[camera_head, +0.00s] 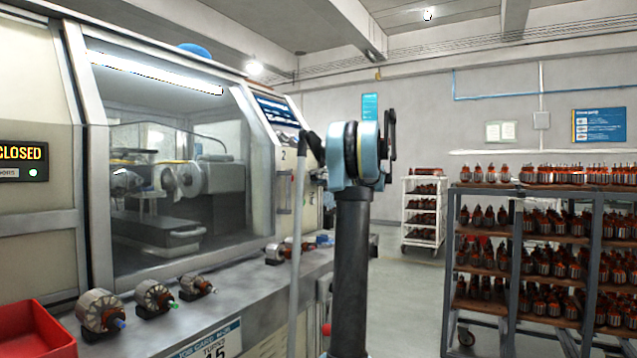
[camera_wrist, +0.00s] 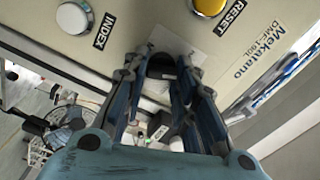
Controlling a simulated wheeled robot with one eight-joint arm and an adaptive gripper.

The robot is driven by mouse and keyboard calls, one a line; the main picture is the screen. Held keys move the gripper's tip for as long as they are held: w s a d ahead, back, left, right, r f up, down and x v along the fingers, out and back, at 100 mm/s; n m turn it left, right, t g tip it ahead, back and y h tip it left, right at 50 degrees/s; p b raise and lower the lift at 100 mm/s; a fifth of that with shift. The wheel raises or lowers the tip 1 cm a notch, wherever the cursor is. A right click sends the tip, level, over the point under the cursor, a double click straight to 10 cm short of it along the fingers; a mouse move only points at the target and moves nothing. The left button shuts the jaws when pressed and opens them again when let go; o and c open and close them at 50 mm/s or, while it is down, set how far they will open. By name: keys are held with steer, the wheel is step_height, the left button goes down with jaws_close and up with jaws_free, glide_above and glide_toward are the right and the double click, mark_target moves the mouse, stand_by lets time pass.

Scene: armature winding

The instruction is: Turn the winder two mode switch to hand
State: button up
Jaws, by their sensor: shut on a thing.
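In the wrist view a dark knob (camera_wrist: 161,62) sits on the cream panel (camera_wrist: 115,12), between my fingertips. I take it to be the mode switch. My gripper (camera_wrist: 163,70) is closed on it from both sides. The fingers hide most of the knob, so I cannot tell which position it points to. A pale label plate (camera_wrist: 172,38) lies beside it, its text unreadable. In the head view winder two (camera_head: 283,155) carries a "2" on its right end; my arm stands in front there and the switch cannot be made out.
Close to my fingers are a white button (camera_wrist: 74,17) marked INDEX and a yellow button (camera_wrist: 209,6) marked RESET. Several armatures (camera_head: 153,297) and a red bin (camera_head: 38,330) lie on the bench ledge. A loaded rack (camera_head: 450,270) stands at right, with open floor before it.

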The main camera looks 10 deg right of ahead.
steer(key=n, duration=0.5)
stand_by(0.6)
steer(key=o, duration=1.1)
steer(key=shift+c, duration=0.2)
steer(key=v, duration=1.2)
